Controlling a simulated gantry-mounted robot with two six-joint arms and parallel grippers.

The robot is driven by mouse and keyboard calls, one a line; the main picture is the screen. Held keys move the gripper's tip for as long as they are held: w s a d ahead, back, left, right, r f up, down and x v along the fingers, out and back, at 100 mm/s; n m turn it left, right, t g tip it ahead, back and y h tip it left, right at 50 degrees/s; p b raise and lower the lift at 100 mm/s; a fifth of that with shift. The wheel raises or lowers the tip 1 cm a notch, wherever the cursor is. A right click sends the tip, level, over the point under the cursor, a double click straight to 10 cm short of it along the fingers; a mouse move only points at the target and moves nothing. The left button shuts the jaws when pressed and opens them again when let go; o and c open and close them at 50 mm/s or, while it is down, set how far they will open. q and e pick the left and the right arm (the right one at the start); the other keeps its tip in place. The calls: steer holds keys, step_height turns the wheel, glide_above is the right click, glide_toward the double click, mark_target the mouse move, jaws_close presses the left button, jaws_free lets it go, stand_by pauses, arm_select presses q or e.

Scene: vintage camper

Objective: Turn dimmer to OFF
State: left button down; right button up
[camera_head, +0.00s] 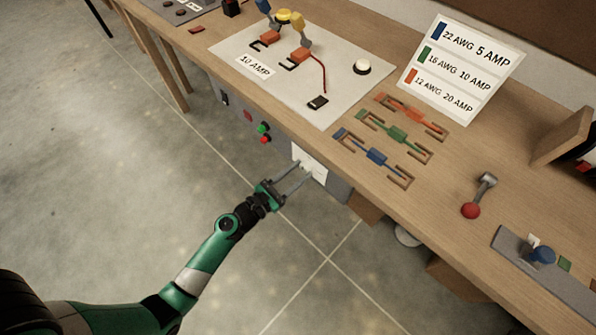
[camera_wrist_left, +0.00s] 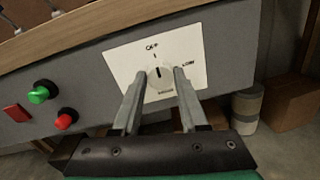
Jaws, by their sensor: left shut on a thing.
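The dimmer knob (camera_wrist_left: 160,82) is a small white dial on a white plate (camera_wrist_left: 127,62) on the grey panel under the bench's front edge. In the left wrist view, a label at the plate's top seems to read OFF, one at the right LOW, and a blurred one sits below the knob. A dark pointer mark on the knob points roughly up. My left gripper (camera_head: 301,168) is shut on the knob, one finger on each side. In the head view the fingertips reach the plate (camera_head: 318,172) and the knob is hard to make out. My right gripper is not in view.
Left of the plate, the panel carries a green button (camera_wrist_left: 40,93), a red button (camera_wrist_left: 66,119) and a red switch (camera_wrist_left: 17,112). The wooden bench (camera_head: 450,205) overhangs above. Boxes and a pale cylinder (camera_wrist_left: 246,108) stand below at the right. Open floor lies in front.

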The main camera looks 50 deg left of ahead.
arm_select(q)
steer(key=shift+c, duration=2.2)
jaws_free()
steer(key=s, duration=1.1)
steer(key=shift+s+d, duration=0.15)
steer(key=shift+s, duration=0.15)
